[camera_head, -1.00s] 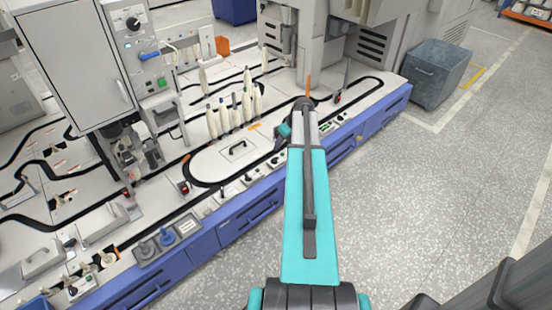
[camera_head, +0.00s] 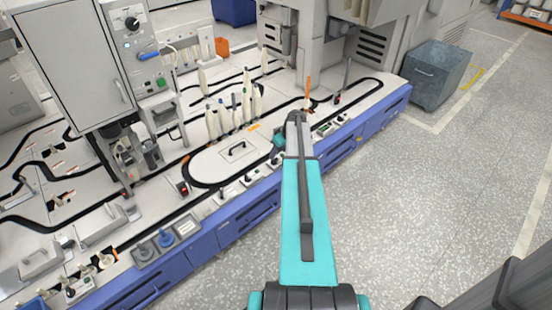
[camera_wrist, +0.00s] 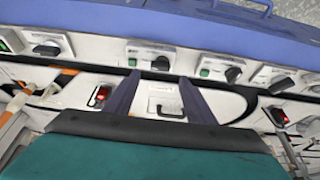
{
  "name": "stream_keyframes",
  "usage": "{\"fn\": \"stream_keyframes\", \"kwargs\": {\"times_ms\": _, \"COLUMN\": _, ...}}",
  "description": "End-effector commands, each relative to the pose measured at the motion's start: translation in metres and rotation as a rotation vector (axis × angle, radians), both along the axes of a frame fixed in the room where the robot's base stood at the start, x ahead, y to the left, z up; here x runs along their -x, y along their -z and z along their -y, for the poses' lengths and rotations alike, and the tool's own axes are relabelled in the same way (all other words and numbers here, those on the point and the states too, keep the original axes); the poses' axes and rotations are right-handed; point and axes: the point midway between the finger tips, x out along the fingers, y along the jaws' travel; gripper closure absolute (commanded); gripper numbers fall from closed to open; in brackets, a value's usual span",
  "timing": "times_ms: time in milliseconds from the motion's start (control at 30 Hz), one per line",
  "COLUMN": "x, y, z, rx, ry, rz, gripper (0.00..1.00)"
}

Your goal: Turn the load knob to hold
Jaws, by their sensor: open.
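Several dark rotary knobs sit on white panels along the machine's front edge. In the wrist view one knob (camera_wrist: 160,62) lies just beyond the gap between my fingers, with another knob (camera_wrist: 233,73) to its right and a third (camera_wrist: 50,48) at far left. The labels are too small to read, so I cannot tell which is the load knob or where it points. My gripper (camera_wrist: 159,77) is open and empty, its two dark fingers apart, and no grip on a knob shows. In the head view my arm hides most of the gripper.
A white lid with a black handle (camera_head: 237,150) lies among the tracks. Upright bobbins (camera_head: 212,122) stand behind it. Red-lit switches (camera_wrist: 101,96) sit near the fingers. A cabinet (camera_head: 70,60) rises at left. The floor at right is open, with a grey bin (camera_head: 437,75) at its back.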

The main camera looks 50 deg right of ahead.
Motion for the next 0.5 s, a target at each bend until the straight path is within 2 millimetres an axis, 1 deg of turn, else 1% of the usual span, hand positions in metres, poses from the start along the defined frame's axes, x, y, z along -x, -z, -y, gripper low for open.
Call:
{"fn": "stream_keyframes", "kwargs": {"times_ms": 33, "x": -0.004, "y": 0.009, "z": 0.001, "rx": -0.002, "ry": -0.001, "rz": -0.001, "gripper": 0.50}}
{"fn": "stream_keyframes", "kwargs": {"times_ms": 200, "x": -0.013, "y": 0.031, "z": 0.001, "rx": -0.001, "ry": -0.001, "rz": -0.001, "gripper": 0.50}}
{"fn": "stream_keyframes", "kwargs": {"times_ms": 400, "x": -0.021, "y": 0.051, "z": 0.001, "rx": -0.001, "ry": 0.000, "rz": -0.001, "gripper": 0.50}}
{"fn": "stream_keyframes", "kwargs": {"times_ms": 500, "x": -0.023, "y": 0.056, "z": 0.001, "rx": -0.001, "ry": 0.000, "rz": 0.000, "gripper": 0.50}}
